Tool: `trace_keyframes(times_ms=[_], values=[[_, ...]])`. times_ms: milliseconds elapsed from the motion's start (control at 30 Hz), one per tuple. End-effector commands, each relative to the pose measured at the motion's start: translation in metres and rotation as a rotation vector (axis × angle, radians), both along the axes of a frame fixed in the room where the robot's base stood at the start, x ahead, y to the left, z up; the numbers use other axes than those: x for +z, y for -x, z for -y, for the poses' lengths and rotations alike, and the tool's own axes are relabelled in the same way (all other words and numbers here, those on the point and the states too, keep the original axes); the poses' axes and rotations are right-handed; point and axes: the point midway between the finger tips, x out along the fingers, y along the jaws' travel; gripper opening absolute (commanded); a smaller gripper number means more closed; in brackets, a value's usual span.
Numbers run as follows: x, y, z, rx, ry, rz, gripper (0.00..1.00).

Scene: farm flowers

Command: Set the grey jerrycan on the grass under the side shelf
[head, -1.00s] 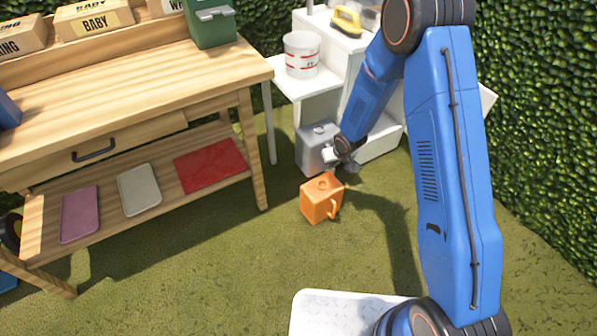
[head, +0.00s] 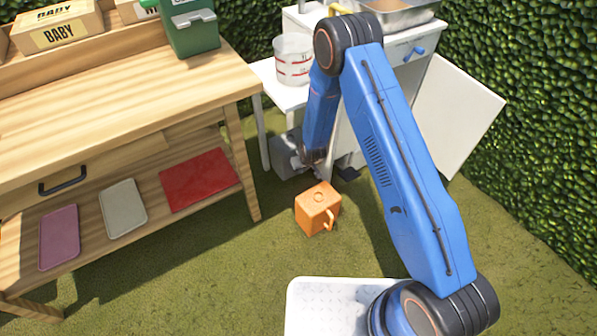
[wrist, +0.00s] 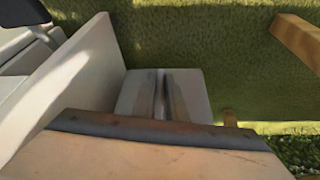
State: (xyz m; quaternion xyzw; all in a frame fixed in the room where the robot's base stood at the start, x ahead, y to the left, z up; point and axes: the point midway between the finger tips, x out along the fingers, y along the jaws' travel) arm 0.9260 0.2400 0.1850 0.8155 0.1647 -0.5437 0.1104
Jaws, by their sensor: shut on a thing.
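The grey jerrycan (head: 284,150) is low beneath the white side shelf (head: 268,76), beside the white cabinet. My gripper (head: 311,163) is at its right side in the head view and is shut on it. The arm hides part of the jerrycan. In the wrist view, the fingers (wrist: 163,95) lie against a pale grey surface of the jerrycan (wrist: 192,92), with grass (wrist: 220,45) around it. I cannot tell whether its base touches the grass.
An orange jerrycan (head: 318,209) stands on the grass in front. A wooden bench (head: 130,85) with a lower shelf is at left. A white bucket (head: 293,60) sits on the side shelf. The cabinet door (head: 455,115) is open; a hedge (head: 545,110) closes the right.

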Motion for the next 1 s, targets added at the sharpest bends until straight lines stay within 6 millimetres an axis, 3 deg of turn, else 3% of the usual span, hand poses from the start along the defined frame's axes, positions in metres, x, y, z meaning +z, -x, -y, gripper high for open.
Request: trace_keyframes(times_ms=[200, 567, 1000], values=[[-0.029, -0.001, 0.0, -0.001, -0.001, 0.001, 0.0], [-0.046, -0.002, 0.0, -0.001, -0.002, 0.004, 0.0], [-0.083, -0.002, 0.0, 0.0, -0.002, 0.004, 0.0]])
